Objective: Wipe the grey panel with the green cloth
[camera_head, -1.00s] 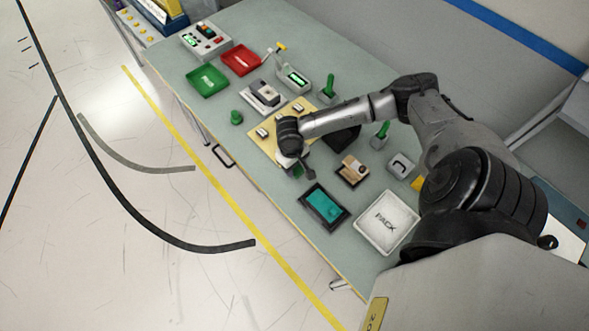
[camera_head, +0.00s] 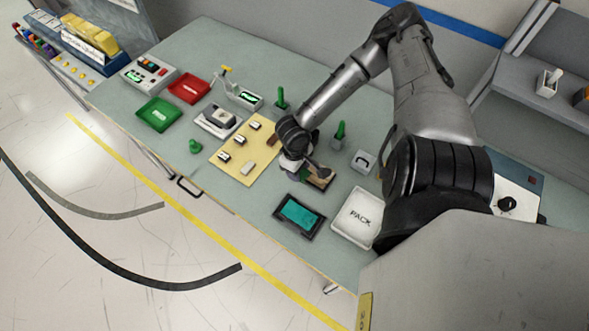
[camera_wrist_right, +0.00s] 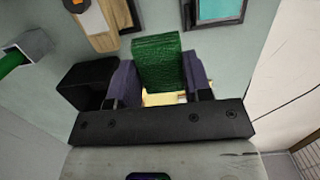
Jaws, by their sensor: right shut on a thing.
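My right gripper (camera_head: 300,172) is low over the table, just right of the yellow mat. In the right wrist view my right gripper (camera_wrist_right: 158,85) is shut on the green cloth (camera_wrist_right: 158,60), which looks like a thick, textured green block standing out between the fingers. In the head view the arm mostly hides the cloth. A dark-framed panel with a teal face (camera_head: 299,213) lies in front of the gripper, apart from it; its edge also shows in the right wrist view (camera_wrist_right: 222,9). I cannot tell for sure which thing is the grey panel. My left gripper is out of view.
The yellow mat (camera_head: 240,168) holds small parts. A white PACK tray (camera_head: 342,230) is right of the teal-faced panel. A wooden-topped piece (camera_wrist_right: 92,20) is near the gripper. Green-handled holders (camera_head: 339,135), a red tray (camera_head: 190,90) and a green tray (camera_head: 157,115) stand on the table.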

